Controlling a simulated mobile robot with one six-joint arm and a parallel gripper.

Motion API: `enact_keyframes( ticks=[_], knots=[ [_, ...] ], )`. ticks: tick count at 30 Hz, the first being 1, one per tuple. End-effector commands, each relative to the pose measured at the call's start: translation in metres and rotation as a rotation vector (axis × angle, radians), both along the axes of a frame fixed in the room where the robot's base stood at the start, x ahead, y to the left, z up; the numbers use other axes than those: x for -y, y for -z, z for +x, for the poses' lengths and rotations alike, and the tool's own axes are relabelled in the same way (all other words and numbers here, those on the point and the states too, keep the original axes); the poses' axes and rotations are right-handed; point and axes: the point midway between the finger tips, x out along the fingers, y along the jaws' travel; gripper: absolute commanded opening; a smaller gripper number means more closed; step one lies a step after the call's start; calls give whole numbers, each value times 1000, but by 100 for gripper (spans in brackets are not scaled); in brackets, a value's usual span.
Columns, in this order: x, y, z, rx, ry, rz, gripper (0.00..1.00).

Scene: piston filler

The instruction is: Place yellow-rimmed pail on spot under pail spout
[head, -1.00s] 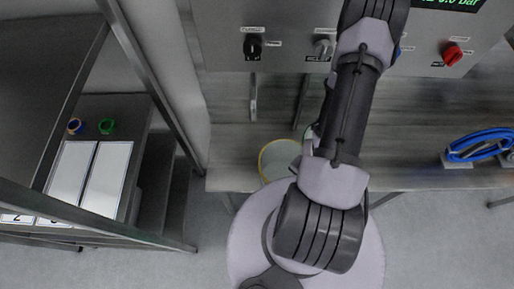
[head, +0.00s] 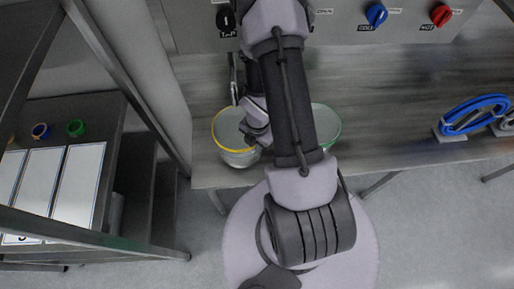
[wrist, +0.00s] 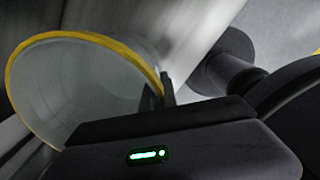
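The yellow-rimmed pail (head: 226,139) is at the counter's front edge in the head view, just in front of a thin pipe (head: 234,85) hanging below the panel. My gripper (head: 256,138) is at the pail's right side. In the wrist view the pail (wrist: 75,90) fills the left, tilted in the picture, and my fingers (wrist: 160,95) are shut on its rim. The pail is sharp while the background is blurred. Whether its base touches the counter I cannot tell. No marked spot is visible.
A green-rimmed pail (head: 328,122) stands on the counter (head: 390,110), partly behind my arm. A blue hose coil (head: 472,115) lies at the right. Knobs (head: 376,14) line the panel above. A steel frame and shelf (head: 85,185) stand at the left.

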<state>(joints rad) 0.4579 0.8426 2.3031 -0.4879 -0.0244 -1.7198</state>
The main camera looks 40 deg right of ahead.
Motion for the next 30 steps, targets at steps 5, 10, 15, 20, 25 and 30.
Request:
enact_keyframes(
  ticks=[5, 10, 15, 20, 25, 30],
  knots=[
    [0, 17, 0, 0, 0, 0, 0],
    [0, 18, 0, 1, 0, 0, 0],
    [0, 19, -1, 0, -1, 0, 20],
    [0, 19, -1, 0, 0, 0, 24],
    [0, 17, -1, 0, 0, 0, 24],
    [0, -21, -1, 1, 0, 0, 24]
  ],
)
